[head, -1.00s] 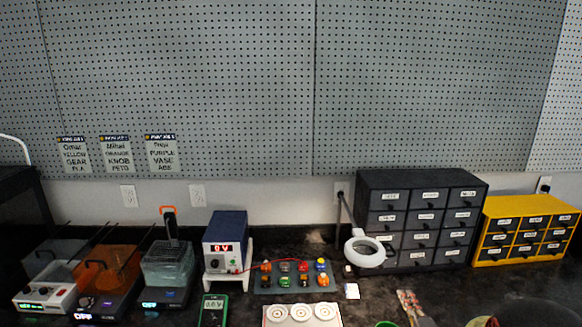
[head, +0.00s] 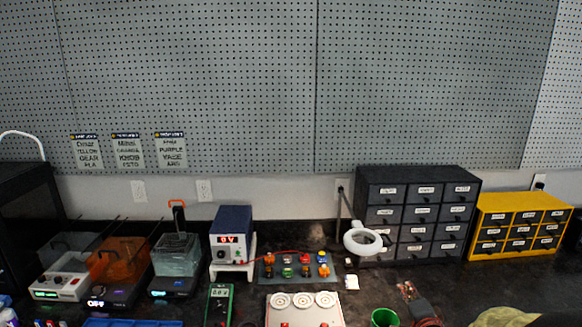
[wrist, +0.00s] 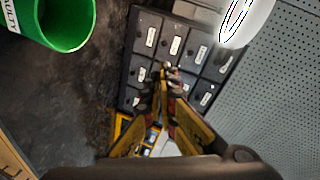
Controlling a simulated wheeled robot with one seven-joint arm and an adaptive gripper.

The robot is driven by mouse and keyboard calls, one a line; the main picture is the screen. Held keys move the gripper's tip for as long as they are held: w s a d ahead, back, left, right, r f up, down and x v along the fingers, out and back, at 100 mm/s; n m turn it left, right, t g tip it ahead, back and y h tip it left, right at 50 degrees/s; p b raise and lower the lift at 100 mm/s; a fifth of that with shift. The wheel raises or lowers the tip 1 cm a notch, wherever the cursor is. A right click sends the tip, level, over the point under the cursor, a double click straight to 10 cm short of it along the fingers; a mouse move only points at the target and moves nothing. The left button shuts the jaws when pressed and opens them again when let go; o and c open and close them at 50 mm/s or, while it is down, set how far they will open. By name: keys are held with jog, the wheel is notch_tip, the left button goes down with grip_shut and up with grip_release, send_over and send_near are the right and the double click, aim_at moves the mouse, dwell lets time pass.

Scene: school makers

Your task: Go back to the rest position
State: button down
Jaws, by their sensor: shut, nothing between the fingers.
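My gripper (wrist: 166,72) shows in the wrist view, its two fingers meeting at the tips, shut and empty. It is in the air, with the dark drawer cabinet (wrist: 147,38) behind the fingertips. The head view does not show my arm or gripper.
In the wrist view a green cup (wrist: 68,25) is at upper left and the white magnifier lamp (wrist: 240,20) at upper right. In the head view, the dark cabinet (head: 418,212), yellow cabinet (head: 518,226), power supply (head: 231,240) and green multimeter (head: 219,304) stand on the bench.

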jog(key=s+a+r+n+g, duration=0.3)
jog(key=s+a+r+n, duration=0.15)
jog(key=s, duration=0.25)
jog(key=s+a+r+n+g, duration=0.2)
jog(key=s+a+r+n, duration=0.1)
jog(key=s+r, duration=0.3)
jog(key=s+a+n+g, duration=0.2)
jog(key=s+a+n, duration=0.1)
jog(key=s, duration=0.9)
jog(key=s+a+n+g+y, duration=0.1)
jog(key=s+a+n, duration=0.3)
jog(key=s, duration=0.8)
jog(key=shift+s+a+n+g, duration=0.2)
jog(key=shift+a+n+g, duration=0.15)
jog(key=shift+g, duration=0.55)
